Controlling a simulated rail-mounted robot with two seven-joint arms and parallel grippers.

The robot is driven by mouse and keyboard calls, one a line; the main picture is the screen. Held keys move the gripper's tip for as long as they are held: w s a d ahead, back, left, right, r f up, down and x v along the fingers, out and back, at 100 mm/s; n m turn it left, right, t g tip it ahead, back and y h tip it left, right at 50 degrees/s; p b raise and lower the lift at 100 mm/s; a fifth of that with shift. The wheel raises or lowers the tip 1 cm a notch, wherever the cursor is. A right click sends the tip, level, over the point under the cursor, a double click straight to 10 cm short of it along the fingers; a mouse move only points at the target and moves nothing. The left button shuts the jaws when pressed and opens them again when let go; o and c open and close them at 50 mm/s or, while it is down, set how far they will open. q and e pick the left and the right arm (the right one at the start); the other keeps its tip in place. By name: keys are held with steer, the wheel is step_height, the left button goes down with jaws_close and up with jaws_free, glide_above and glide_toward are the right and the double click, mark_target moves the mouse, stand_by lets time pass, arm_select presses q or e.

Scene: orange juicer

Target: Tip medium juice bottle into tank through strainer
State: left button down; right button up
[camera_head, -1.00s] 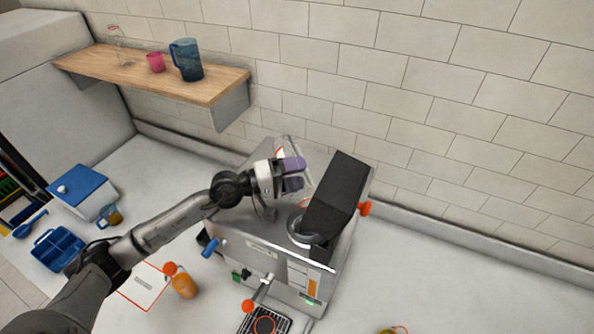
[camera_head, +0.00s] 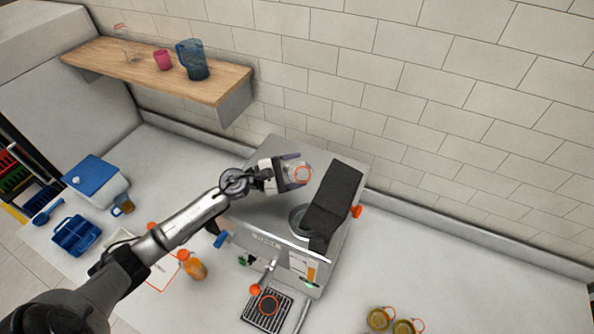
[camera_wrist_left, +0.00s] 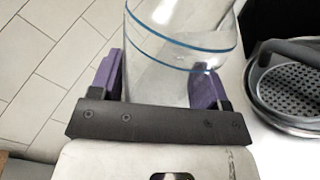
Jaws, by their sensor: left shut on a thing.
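My left gripper (camera_head: 291,171) is shut on a clear bottle (camera_head: 303,169) above the top of the steel juicer (camera_head: 275,215). The bottle looks see-through, with a red-orange ring visible in the head view. In the left wrist view the bottle (camera_wrist_left: 180,62) sits between the purple fingers and shows blue bands; I see no juice in it. Its mouth is not clearly seen. The grey perforated strainer (camera_wrist_left: 290,92) lies to the right of the bottle, apart from it. In the head view the raised black part (camera_head: 332,203) partly covers the strainer area. My right gripper is not in view.
A small orange bottle (camera_head: 195,268) stands in front of the juicer, left of the drip grate (camera_head: 268,310). Two amber cups (camera_head: 380,318) stand at the lower right. A wooden shelf (camera_head: 140,75) holds a blue jug (camera_head: 193,60) and a pink cup (camera_head: 162,60). The right counter is mostly clear.

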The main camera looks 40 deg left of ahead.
arm_select(q)
steer(key=shift+w+a+r+n+p, duration=0.15)
steer(key=shift+w+a+n+p, duration=0.2)
steer(key=shift+n, duration=0.55)
step_height(320, 180, up, 3)
steer(key=n+p, duration=0.3)
steer(key=p, duration=0.1)
steer(key=shift+s+a+n, duration=0.1)
steer(key=shift+a+n, duration=0.05)
steer(key=shift+n, duration=0.15)
steer(key=shift+r+n+p, duration=0.3)
steer(key=shift+n, duration=0.1)
steer(key=shift+a+r+n, duration=0.1)
steer(key=shift+r+n, duration=0.15)
steer(key=shift+n, duration=0.15)
steer(key=shift+r+n, duration=0.2)
steer(key=shift+n, duration=0.2)
steer(key=shift+r+n, duration=0.55)
steer(key=shift+n, duration=0.05)
